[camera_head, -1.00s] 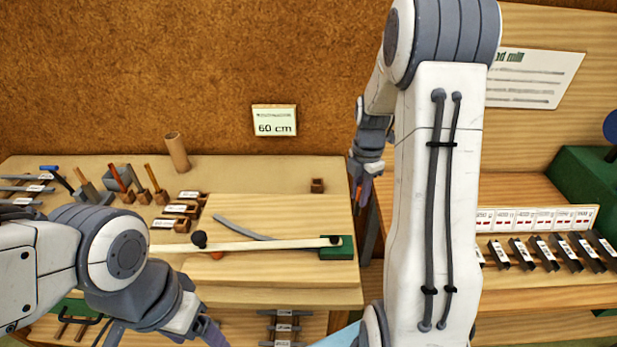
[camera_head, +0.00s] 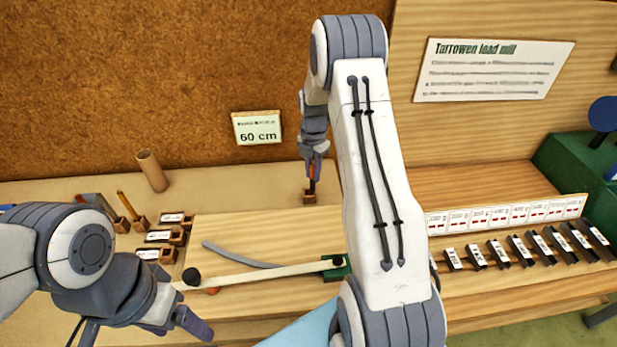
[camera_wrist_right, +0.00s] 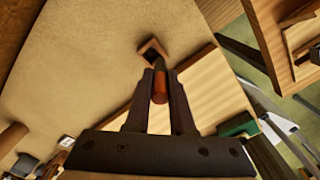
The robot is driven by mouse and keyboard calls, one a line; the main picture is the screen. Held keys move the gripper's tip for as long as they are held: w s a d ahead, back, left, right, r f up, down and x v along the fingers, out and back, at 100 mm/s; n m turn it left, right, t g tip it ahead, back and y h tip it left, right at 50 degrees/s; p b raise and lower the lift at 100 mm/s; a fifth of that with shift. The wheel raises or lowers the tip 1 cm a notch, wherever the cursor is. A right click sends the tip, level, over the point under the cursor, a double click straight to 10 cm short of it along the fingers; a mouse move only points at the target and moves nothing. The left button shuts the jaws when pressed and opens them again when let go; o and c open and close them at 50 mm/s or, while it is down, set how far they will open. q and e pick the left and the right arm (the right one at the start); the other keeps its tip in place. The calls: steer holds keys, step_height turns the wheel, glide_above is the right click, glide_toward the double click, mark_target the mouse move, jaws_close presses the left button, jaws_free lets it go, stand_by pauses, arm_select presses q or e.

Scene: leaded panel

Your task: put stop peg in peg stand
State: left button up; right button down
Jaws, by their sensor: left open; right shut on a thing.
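The stop peg (camera_head: 312,173), orange with a dark lower part, is held between the fingers of my right gripper (camera_head: 313,163). It is right above the peg stand (camera_head: 309,198), a small wooden block near the back of the bench. In the right wrist view the orange peg (camera_wrist_right: 159,88) sits between the fingertips, close to the stand (camera_wrist_right: 152,48) with its dark socket. I cannot tell whether the peg's tip is inside the socket. My left gripper (camera_head: 193,322) is open and empty at the bench's front left.
A long pale bar (camera_head: 260,275) with a black knob and a curved grey strip (camera_head: 235,256) lie on the board. Labelled wooden blocks (camera_head: 160,237) and a cardboard tube (camera_head: 152,170) stand at left. A rack of labelled dark pieces (camera_head: 520,250) is at right.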

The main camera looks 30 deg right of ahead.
steer(key=f+p, duration=0.1)
steer(key=f, duration=0.1)
steer(key=w+f, duration=0.1)
steer(key=f, duration=0.1)
steer(key=shift+w+a+p, duration=0.2)
steer(key=shift+p, duration=0.2)
steer(key=shift+f, duration=0.5)
steer(key=shift+f, duration=0.1)
steer(key=c, duration=0.8)
jaws_free()
steer(key=shift+o, duration=0.2)
